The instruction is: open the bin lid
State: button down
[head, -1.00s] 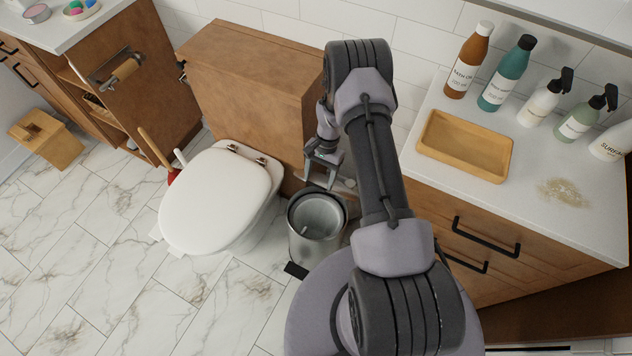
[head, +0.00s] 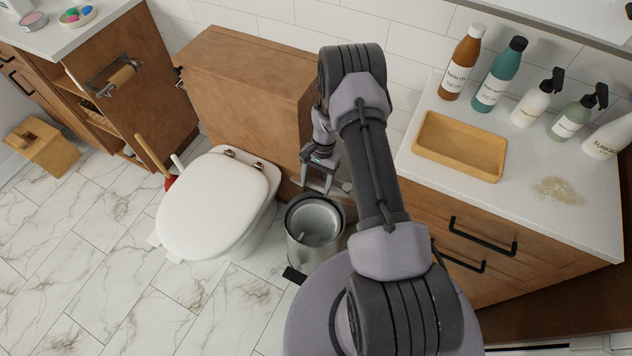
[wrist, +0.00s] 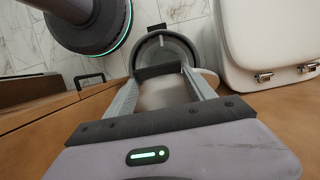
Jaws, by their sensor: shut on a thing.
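The grey metal bin (head: 303,252) stands on the floor between the toilet and the vanity cabinet. Its top is open and I see down into its inside. My gripper (head: 319,188) is just behind the bin's rim, pointing down. In the wrist view the gripper (wrist: 163,72) is shut on the bin lid, a pale rounded surface (wrist: 168,94) between and behind the fingers. The lid stands raised at the bin's back side, and most of it is hidden in the head view by my gripper and arm. The bin's round opening (wrist: 166,50) shows beyond the fingertips.
The white toilet (head: 215,200) is close to the bin's left. A wooden cabinet box (head: 245,85) stands behind, near my gripper. The vanity counter (head: 520,205) at right holds a wooden tray (head: 460,147) and several bottles. Marble floor in front is clear.

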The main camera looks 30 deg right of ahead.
jog(key=shift+f, duration=0.1)
jog(key=shift+c, duration=1.6)
grip_release()
jog(key=shift+w+d, duration=0.1)
jog(key=p+v, duration=0.5)
jog(key=v, duration=1.2)
jog(key=shift+w+r, duration=0.1)
jog(key=shift+r, duration=0.1)
